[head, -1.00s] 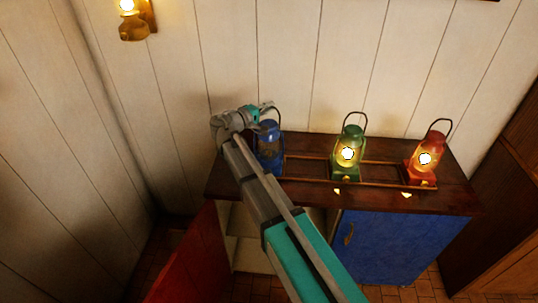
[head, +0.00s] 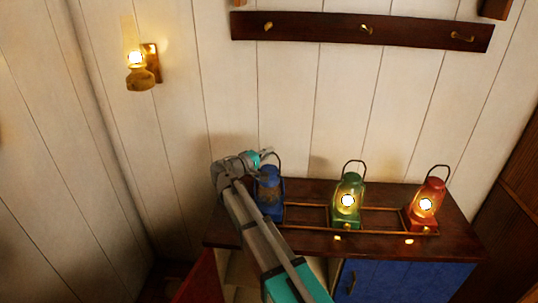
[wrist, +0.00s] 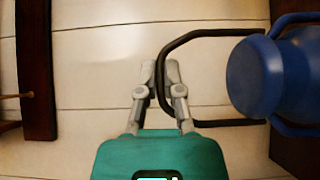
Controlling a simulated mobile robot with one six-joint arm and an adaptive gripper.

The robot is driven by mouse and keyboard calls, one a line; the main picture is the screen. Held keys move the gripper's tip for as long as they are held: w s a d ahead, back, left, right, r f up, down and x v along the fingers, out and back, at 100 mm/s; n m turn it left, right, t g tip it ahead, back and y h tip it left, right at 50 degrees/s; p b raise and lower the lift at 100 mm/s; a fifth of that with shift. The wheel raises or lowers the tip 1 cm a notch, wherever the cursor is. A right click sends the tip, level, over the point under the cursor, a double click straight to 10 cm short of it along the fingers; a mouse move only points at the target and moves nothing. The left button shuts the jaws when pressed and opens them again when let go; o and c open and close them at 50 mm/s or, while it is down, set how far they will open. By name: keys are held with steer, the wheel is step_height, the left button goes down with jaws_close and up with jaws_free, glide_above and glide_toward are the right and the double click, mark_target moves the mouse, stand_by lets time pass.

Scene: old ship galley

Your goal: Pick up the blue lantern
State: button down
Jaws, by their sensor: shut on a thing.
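The blue lantern (head: 270,190) is unlit and upright at the left end of the dark wooden cabinet top (head: 310,190). I cannot tell whether its base touches the top. My gripper (head: 266,155) is at the lantern's wire handle, above its body. In the wrist view my gripper's fingers (wrist: 160,72) are closed together on the dark handle loop (wrist: 182,40). The lantern's blue body (wrist: 285,75) is at the right of that view, apart from the fingers. My arm hides the cabinet just left of the lantern.
A lit green lantern (head: 348,201) and a lit red lantern (head: 427,205) stand to the right within a low rail (head: 385,231). A wooden rack with hooks (head: 330,30) is on the wall above. A wall lamp (head: 139,75) hangs at left. A blue door (head: 400,281) is below.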

steer(key=shift+r+p, duration=0.65)
steer(key=shift+r, duration=0.25)
steer(key=s+r+p, duration=1)
steer(key=s, duration=0.4)
steer(key=shift+a, duration=0.25)
steer(key=shift+s, duration=0.1)
